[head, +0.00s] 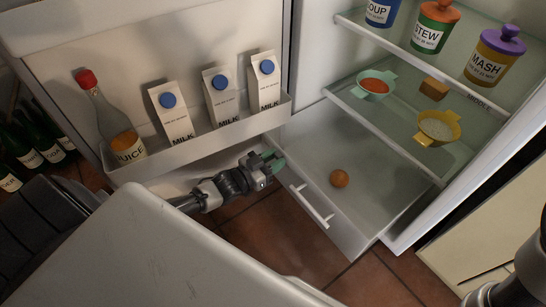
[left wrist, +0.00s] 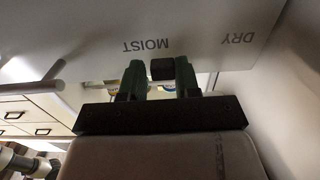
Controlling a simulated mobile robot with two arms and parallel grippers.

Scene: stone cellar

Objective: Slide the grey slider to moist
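The slider (left wrist: 162,69) is a small dark block on a pale panel in the left wrist view. It sits between the printed words MOIST (left wrist: 146,47) and DRY (left wrist: 238,38), closer to MOIST; both words appear upside down. My left gripper (left wrist: 160,76) has its two green fingers on either side of the slider. A narrow gap shows on the slider's left; contact on its right cannot be told. In the head view my left gripper (head: 272,161) is at the left end of the fridge drawer front (head: 342,236), and the slider is hidden there. My right gripper is not visible.
The open fridge door (head: 200,150) holds a juice bottle (head: 112,120) and milk cartons (head: 172,113). The drawer has a white handle (head: 310,206), and an orange ball (head: 339,178) lies inside. Shelves hold bowls (head: 375,86) and jars (head: 495,55). My right arm shows at lower right.

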